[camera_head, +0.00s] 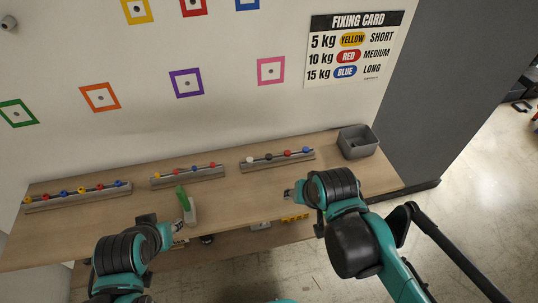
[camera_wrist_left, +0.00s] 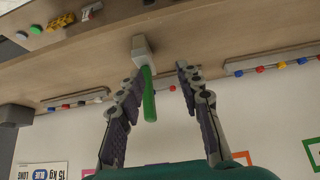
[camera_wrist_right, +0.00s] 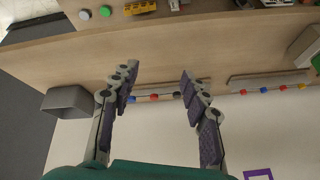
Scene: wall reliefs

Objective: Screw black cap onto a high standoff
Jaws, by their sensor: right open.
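The black cap (camera_head: 268,156) sits in the right-hand rack (camera_head: 281,160) on the shelf, between a white cap and a red one. Standoffs show as grey dots inside coloured square frames on the wall, such as the purple (camera_head: 187,84) and pink (camera_head: 270,71) ones; higher frames are cut off by the top edge. My right gripper (camera_head: 289,194) is open and empty, in front of that rack; the right wrist view shows its spread fingers (camera_wrist_right: 158,73). My left gripper (camera_head: 181,225) is open near the green-handled tool (camera_head: 182,198), apparently not holding it; the tool also shows in the left wrist view (camera_wrist_left: 149,95).
Two more racks with coloured caps (camera_head: 188,175) (camera_head: 78,197) lie along the shelf. A grey bin (camera_head: 357,142) stands at the right end. The fixing card (camera_head: 354,48) hangs on the wall. Small items show below the shelf top, including a yellow one (camera_head: 295,217).

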